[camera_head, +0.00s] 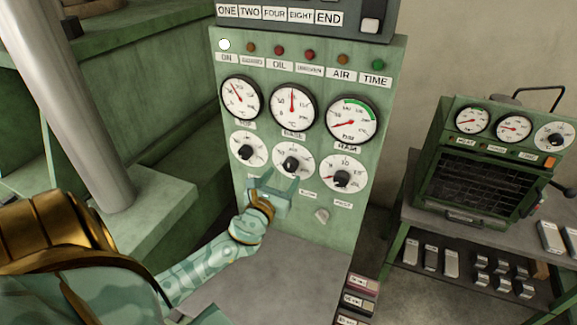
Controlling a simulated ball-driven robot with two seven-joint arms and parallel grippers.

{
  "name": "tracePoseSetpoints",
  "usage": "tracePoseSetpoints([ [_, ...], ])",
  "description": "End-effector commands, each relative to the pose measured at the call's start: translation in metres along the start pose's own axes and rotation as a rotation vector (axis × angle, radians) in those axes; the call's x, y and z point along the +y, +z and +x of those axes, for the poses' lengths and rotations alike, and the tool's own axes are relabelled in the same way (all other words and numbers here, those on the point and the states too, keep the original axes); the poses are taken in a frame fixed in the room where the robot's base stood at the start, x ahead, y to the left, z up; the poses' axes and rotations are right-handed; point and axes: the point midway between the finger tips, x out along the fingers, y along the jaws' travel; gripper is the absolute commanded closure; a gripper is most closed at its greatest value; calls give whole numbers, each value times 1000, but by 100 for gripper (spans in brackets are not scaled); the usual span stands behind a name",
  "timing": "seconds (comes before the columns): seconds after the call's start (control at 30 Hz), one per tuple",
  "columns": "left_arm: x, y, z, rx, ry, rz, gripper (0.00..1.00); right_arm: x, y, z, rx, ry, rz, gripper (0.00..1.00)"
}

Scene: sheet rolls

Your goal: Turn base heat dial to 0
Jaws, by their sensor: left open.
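The green control panel (240,205) has three gauges above a row of three white dials with black knobs. The middle dial (291,161), under the gauge labelled BASE (292,104), has its scale partly readable; its exact setting is too small to tell. My left gripper (281,179) is open just below this dial, with its fingers pointing up toward the knob. I cannot tell whether it touches the knob. My right gripper is not in view.
The left dial (247,150) and right dial (342,174) flank the middle one closely. A grey surface (270,285) lies below. A green oven (480,170) stands on a shelf at the right.

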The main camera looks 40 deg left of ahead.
Motion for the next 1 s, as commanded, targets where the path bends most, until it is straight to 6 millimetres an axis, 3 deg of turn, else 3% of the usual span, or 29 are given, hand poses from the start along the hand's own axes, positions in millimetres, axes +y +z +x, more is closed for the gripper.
tracePoseSetpoints([
  [0.1,0,1,24,-2,1,0,41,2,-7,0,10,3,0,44],
  [0.23,0,-1,40,0,-1,-1,41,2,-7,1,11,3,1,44],
  [0.63,0,-1,49,1,-1,-1,41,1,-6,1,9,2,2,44],
  [0.8,0,-1,49,1,-1,-1,85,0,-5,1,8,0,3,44],
  [1.0,0,-1,48,1,-1,-6,85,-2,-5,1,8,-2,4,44],
])
